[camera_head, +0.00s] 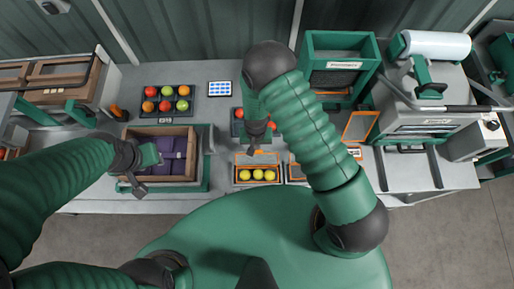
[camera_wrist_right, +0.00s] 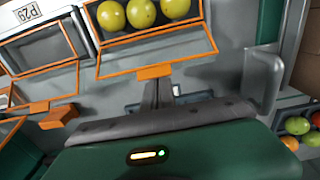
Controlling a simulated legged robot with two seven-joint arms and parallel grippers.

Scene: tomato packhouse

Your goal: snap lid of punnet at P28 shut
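A punnet (camera_head: 257,183) with yellow tomatoes stands at the front middle of the bench; I cannot read its label. Its orange-framed clear lid (camera_head: 257,158) is hinged open on the far side. In the right wrist view the tomatoes (camera_wrist_right: 141,13) sit in the punnet, and the raised lid frame (camera_wrist_right: 158,71) with its orange tab is nearest the camera.
An empty open punnet labelled P29 (camera_wrist_right: 45,50) stands beside the tomato punnet. A brown crate (camera_head: 190,141) with purple contents is at left. Tomato trays (camera_head: 168,117) lie behind. A green bin (camera_head: 341,92) and a film machine (camera_head: 432,120) stand at right.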

